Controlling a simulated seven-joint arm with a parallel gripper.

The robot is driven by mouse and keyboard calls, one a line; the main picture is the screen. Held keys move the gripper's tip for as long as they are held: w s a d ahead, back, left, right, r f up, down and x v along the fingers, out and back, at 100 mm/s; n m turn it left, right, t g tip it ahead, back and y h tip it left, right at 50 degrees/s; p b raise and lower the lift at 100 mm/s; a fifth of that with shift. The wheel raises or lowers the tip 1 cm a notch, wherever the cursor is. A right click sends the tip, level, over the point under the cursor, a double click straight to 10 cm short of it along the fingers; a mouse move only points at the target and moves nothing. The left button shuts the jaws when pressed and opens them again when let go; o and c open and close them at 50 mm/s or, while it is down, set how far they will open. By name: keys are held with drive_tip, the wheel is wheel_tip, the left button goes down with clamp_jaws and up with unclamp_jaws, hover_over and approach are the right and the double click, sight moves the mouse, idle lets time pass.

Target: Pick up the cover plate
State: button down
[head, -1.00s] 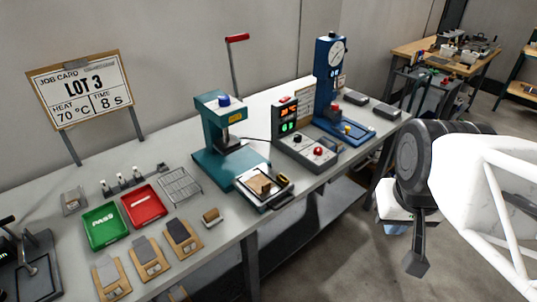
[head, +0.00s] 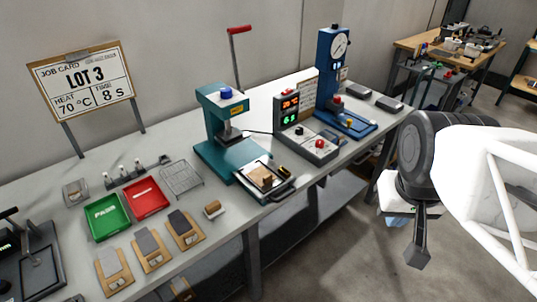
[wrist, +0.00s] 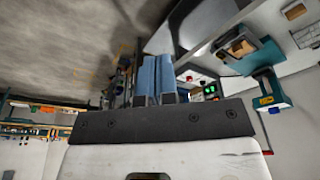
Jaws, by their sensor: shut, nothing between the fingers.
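No part is marked as the cover plate, and I cannot tell which one it is. Three wooden boards near the bench's front edge each carry a flat plate: a light grey plate (head: 110,262), a mid-grey plate (head: 147,243) and a dark plate (head: 179,221). My gripper (head: 417,257) hangs to the right of the bench, pointing down, well apart from these plates. In the wrist view its two blue fingers (wrist: 155,75) lie side by side, shut and empty.
The bench (head: 75,216) holds a green tray (head: 105,230), a red tray (head: 160,199), a wire rack (head: 181,178), a teal press (head: 213,118), a control box (head: 318,147) and a blue gauge press (head: 326,75). Open floor (head: 330,260) lies between bench and gripper.

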drive_tip(key=c, duration=1.8)
unclamp_jaws()
drive_tip(key=o, duration=0.7)
